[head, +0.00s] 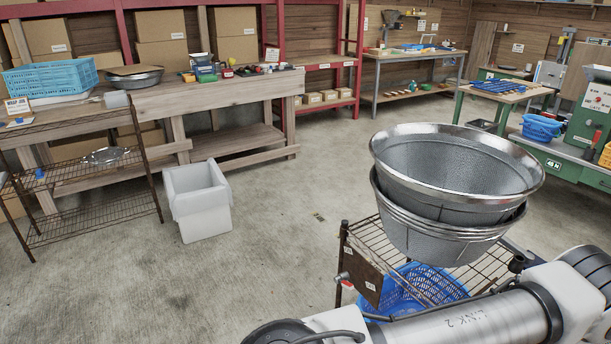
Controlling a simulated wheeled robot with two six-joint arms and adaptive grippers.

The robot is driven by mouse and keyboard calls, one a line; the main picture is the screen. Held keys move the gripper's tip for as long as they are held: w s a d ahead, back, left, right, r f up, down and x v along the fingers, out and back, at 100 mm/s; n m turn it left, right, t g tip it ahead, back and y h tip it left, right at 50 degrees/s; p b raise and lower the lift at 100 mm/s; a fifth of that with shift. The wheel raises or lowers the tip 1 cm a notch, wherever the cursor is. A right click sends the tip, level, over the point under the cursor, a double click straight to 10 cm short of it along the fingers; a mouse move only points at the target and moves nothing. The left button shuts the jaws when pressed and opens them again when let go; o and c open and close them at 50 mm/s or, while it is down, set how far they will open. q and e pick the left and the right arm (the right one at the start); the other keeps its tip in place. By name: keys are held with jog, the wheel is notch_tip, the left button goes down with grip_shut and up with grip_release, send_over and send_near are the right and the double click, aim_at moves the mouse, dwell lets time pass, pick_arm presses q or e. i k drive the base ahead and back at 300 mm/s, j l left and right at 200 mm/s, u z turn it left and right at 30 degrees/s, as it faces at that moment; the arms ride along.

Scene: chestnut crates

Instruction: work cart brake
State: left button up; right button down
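A brown wire cart (490,272) stands at the lower right, close to me and partly hidden by my arm. A dark panel (362,268) with a small white label is on its left side. The cart's wheels are hidden. Stacked metal mesh bowls (440,190) are on the cart, with a blue basket (408,290) below them. One of my arms crosses the lower right. Neither gripper shows.
A white bin (197,200) stands on open concrete floor left of the cart. A wire shelf rack (95,205) and a long wooden bench (180,105) are at the left. A green machine (580,160) is at the right.

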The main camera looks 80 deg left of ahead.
aim_at(349, 285)
jog(key=u, duration=2.35)
jog(key=j+u, duration=0.7)
jog(key=i+l, duration=0.05)
jog(key=l, duration=0.05)
